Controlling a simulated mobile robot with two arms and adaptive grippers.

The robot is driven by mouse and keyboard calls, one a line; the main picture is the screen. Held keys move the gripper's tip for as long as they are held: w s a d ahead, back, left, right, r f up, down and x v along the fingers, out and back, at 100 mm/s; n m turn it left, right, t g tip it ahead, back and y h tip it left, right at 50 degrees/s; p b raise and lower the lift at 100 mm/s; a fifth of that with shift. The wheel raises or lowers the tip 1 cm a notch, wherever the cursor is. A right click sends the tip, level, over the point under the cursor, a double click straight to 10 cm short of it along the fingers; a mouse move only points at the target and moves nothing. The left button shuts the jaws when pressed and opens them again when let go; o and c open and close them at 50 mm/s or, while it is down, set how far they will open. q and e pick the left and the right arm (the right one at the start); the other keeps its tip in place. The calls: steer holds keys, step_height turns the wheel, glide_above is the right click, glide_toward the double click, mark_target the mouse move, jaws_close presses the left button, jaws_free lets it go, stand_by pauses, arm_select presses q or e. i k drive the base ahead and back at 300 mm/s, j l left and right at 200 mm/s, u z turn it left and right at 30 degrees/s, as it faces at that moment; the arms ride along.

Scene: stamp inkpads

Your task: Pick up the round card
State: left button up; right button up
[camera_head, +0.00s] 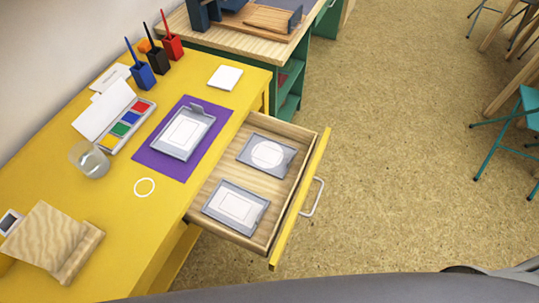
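A white round card (268,153) lies in a grey holder (248,144) in the far part of the open drawer (287,207). A white rectangular card (236,206) lies in a second grey holder (212,206) in the near part of the drawer. A thin white ring (137,192) shows on the yellow table. Neither of my grippers shows in this view.
The drawer sticks out from the yellow table (115,250), its handle (315,198) facing right. On the table are a purple mat (158,164) with a grey card holder (190,118), a color inkpad (132,118), a clear glass (90,160) and a wooden block (50,240). Floor right of the drawer is clear.

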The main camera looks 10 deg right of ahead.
mark_target(274, 157)
steer(key=u, duration=1.9)
steer(key=k+l, duration=0.15)
steer(key=l, duration=0.2)
steer(key=k+l, duration=0.1)
steer(key=l, duration=0.25)
steer(key=k+l, duration=0.15)
steer(key=l, duration=0.2)
steer(key=k+l, duration=0.15)
steer(key=l, duration=0.2)
steer(key=k+l, duration=0.15)
steer(key=l, duration=0.2)
steer(key=k+l, duration=0.1)
steer(key=l, duration=0.25)
steer(key=k+l, duration=0.4)
steer(key=k, duration=0.2)
steer(key=i+j, duration=0.15)
steer(key=j, duration=0.15)
steer(key=i+j, duration=0.2)
steer(key=j+u, duration=0.05)
